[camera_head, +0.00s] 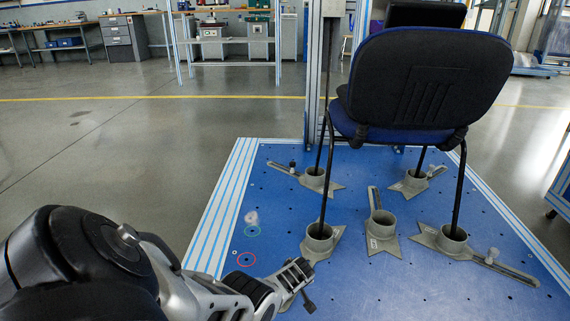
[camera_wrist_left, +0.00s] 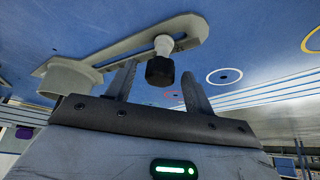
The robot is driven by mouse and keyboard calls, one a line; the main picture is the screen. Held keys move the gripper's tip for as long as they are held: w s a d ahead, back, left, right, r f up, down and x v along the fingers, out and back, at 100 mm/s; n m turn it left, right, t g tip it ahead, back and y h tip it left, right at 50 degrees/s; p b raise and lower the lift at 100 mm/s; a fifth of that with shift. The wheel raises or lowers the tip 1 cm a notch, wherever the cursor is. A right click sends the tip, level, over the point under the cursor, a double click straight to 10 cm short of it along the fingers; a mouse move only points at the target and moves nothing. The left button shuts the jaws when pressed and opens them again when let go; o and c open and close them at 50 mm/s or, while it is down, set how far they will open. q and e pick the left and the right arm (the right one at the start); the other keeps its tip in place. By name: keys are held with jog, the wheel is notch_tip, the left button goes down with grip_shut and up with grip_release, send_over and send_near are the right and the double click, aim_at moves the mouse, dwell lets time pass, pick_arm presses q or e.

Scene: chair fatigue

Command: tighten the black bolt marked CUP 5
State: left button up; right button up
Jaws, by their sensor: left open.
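A black bolt head (camera_wrist_left: 160,71) on a pale shank sits in the slot of a grey bracket (camera_wrist_left: 110,55) in the left wrist view. The bracket's cup (camera_wrist_left: 70,78) is at its left end. No CUP 5 mark can be read. My left gripper (camera_wrist_left: 158,74) is open, with one finger on each side of the bolt head; whether either finger touches it I cannot tell. In the head view my left gripper (camera_head: 294,277) is low at the plate, below the front-left cup (camera_head: 319,237), and hides much of that bracket's slotted arm. My right gripper is out of view.
A blue-and-black chair (camera_head: 425,85) stands with its legs in grey cups on the blue plate (camera_head: 340,295). Another cup (camera_head: 382,225) stands empty between them. Slotted arms with bolts stick out at the right (camera_head: 492,258) and back left (camera_head: 291,165). A post (camera_head: 313,70) rises behind.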

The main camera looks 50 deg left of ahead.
pick_arm(q)
jog(key=shift+w+f+n+g+b, duration=0.2)
jog(key=shift+n+g+b, duration=0.4)
jog(key=shift+n+b, duration=0.3)
jog(key=shift+r+n, duration=0.2)
jog(key=shift+n, duration=0.2)
jog(key=shift+n+g, duration=0.3)
jog(key=shift+n, duration=0.1)
